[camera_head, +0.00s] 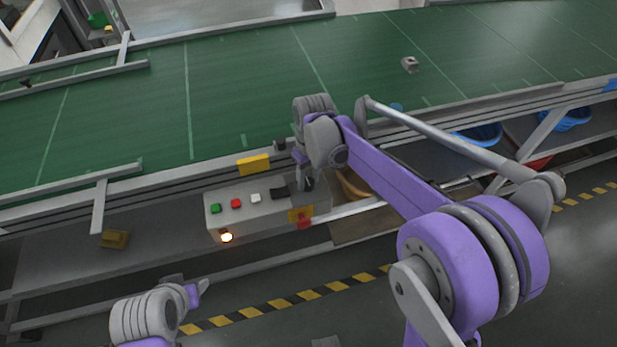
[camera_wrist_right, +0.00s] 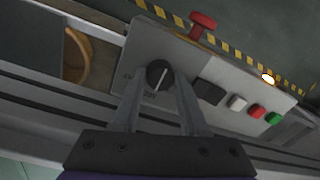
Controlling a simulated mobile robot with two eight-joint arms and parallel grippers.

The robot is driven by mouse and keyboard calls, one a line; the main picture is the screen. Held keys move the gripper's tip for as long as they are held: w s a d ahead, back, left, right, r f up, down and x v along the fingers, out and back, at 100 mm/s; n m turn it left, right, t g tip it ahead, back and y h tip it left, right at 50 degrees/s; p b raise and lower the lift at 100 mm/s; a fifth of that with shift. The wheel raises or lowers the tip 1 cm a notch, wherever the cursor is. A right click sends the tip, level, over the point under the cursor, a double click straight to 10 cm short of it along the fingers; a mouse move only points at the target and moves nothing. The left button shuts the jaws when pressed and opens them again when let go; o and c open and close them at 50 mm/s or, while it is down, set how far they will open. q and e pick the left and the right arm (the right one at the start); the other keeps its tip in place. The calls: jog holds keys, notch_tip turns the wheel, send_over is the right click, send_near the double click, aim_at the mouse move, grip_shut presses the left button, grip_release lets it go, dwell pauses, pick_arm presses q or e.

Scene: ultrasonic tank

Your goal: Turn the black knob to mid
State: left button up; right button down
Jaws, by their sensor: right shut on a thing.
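The black knob (camera_wrist_right: 159,73) is on the sloped face of a grey control box (camera_head: 240,203), at one end of its row of controls. In the right wrist view it is round with a light pointer line, which runs close to upright, leaning slightly right at its top. Lettering beside it is too small to read. My right gripper (camera_wrist_right: 159,82) is shut on the knob, one finger on each side. In the head view this gripper (camera_head: 304,176) largely hides the knob. My left gripper (camera_head: 201,289) is low, in front of the box and apart from it; its fingers are unclear.
A green conveyor (camera_head: 240,95) runs behind. Blue bins (camera_head: 482,135) stand under it at right.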

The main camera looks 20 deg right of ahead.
aim_at(311, 181)
jog(key=shift+c, duration=2.2)
grip_release()
notch_tip(311, 181, up, 11)
jog(key=shift+d+p, duration=0.25)
jog(key=shift+p, duration=0.1)
jog(key=shift+f, duration=0.1)
jog(key=s+d+f+m+t, duration=0.2)
jog(key=s+f, duration=0.2)
jog(key=s, duration=0.6)
jog(key=s+d+f+m+t, duration=0.2)
jog(key=s+f, duration=0.3)
jog(key=s, duration=0.5)
jog(key=shift+s+f+t+h, duration=0.15)
jog(key=shift+s+t+h, duration=0.2)
jog(key=shift+t, duration=0.45)
